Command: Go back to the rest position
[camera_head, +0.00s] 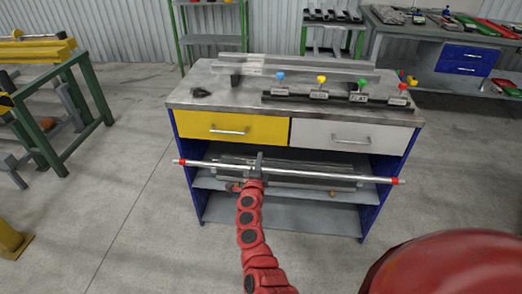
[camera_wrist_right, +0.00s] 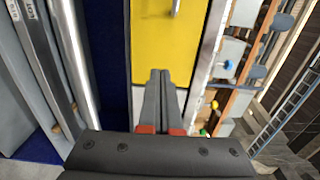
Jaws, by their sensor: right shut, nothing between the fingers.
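My right gripper (camera_head: 258,163) is at the end of the red arm that comes up from the bottom of the head view. It is in front of the workbench (camera_head: 190,92), below the yellow drawer (camera_head: 220,130). In the right wrist view the two fingers (camera_wrist_right: 165,75) are together with nothing between them, and the yellow drawer (camera_wrist_right: 150,40) is beyond them. In the head view the gripper overlaps a long silver bar with red ends (camera_head: 330,177); I cannot tell whether they touch. My left gripper is not in view.
The bench has a grey drawer (camera_head: 345,138) and shelves with long dark parts. Rails and coloured knobs (camera_head: 320,80) are on its top. A green stand with yellow beams (camera_head: 85,85) is at left. Open floor (camera_head: 130,190) lies between them.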

